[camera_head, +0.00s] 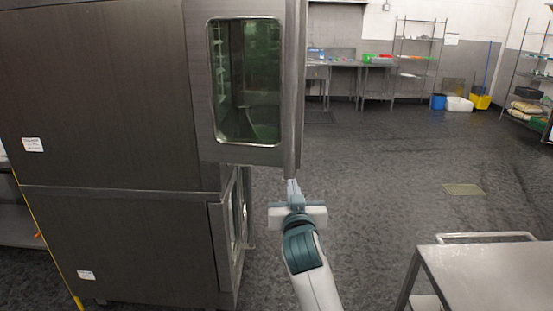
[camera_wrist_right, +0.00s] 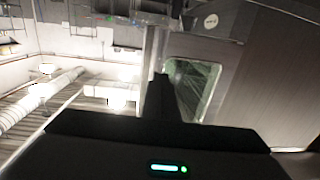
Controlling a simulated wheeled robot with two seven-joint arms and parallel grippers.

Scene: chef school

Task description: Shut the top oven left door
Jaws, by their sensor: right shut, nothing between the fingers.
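The top oven (camera_head: 90,100) is a large steel box at the left of the head view. Its door (camera_head: 205,130) stands swung out, with its windowed face towards me and its free edge at the right. The green-tinted window (camera_head: 247,80) also shows in the right wrist view (camera_wrist_right: 190,85). My right gripper (camera_head: 293,185) is shut and empty, close to the door's lower right corner. I cannot tell whether it touches the door. In the wrist view its dark fingers (camera_wrist_right: 163,95) point towards the door edge. My left gripper is out of view.
The lower oven (camera_head: 130,245) stands beneath, its own door (camera_head: 232,230) seen edge-on. A steel table (camera_head: 490,275) is at the bottom right. Shelves (camera_head: 415,50), a work bench (camera_head: 350,68) and coloured bins (camera_head: 460,103) are far back. The floor between is open.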

